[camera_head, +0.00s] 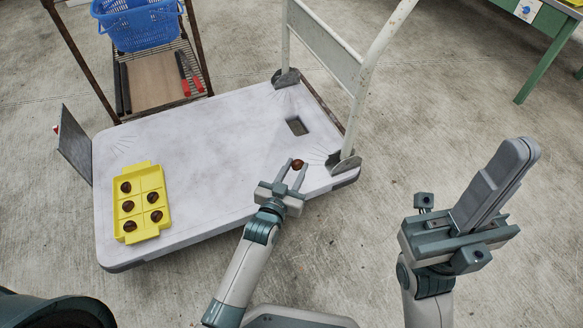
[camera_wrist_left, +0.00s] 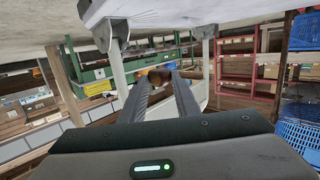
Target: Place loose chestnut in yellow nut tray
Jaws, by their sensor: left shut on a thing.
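The loose brown chestnut (camera_head: 297,164) is between the fingertips of my left gripper (camera_head: 292,173), over the right part of the white trolley platform. My left gripper is shut on it; the left wrist view also shows the chestnut (camera_wrist_left: 159,78) between the fingertips. The yellow nut tray (camera_head: 145,168) lies on the platform's left part, well to the left of this gripper. Several chestnuts sit in its compartments; the far right compartment looks empty. My right gripper (camera_head: 526,150) is over the floor at right, empty, its fingers together.
The white platform (camera_head: 215,140) is clear between the tray and my left gripper. A trolley handle (camera_head: 362,100) rises at its right end, near a dark recess (camera_head: 297,126). A rack with a blue basket (camera_head: 140,25) stands behind. A green table (camera_head: 550,40) is at far right.

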